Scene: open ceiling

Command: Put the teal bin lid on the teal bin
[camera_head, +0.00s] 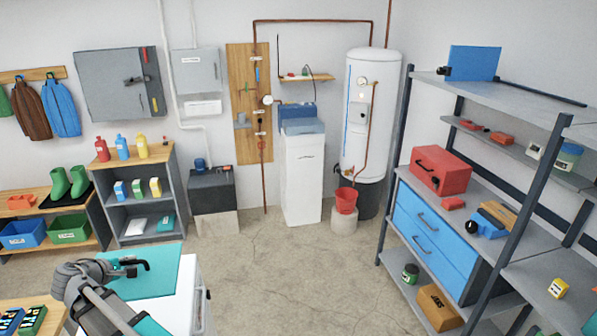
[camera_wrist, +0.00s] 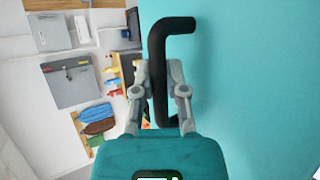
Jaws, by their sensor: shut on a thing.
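The teal bin lid (camera_head: 160,280) is a flat teal panel with a black bar handle (camera_head: 146,262). In the head view it is at the lower left, in front of or over a white cabinet; I cannot tell whether they touch. My gripper (camera_head: 118,268) is shut on the handle. In the wrist view the lid (camera_wrist: 245,80) fills the right side, and the fingers of my gripper (camera_wrist: 160,92) close around the black handle (camera_wrist: 158,50). I cannot make out the teal bin in either view.
The white cabinet (camera_head: 190,305) stands under the lid's place in the picture. A low bench (camera_head: 38,315) with colourful packs is at the lower left corner. The tall metal shelf (camera_head: 455,180) stands at the right. The concrete floor (camera_head: 300,270) between is clear.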

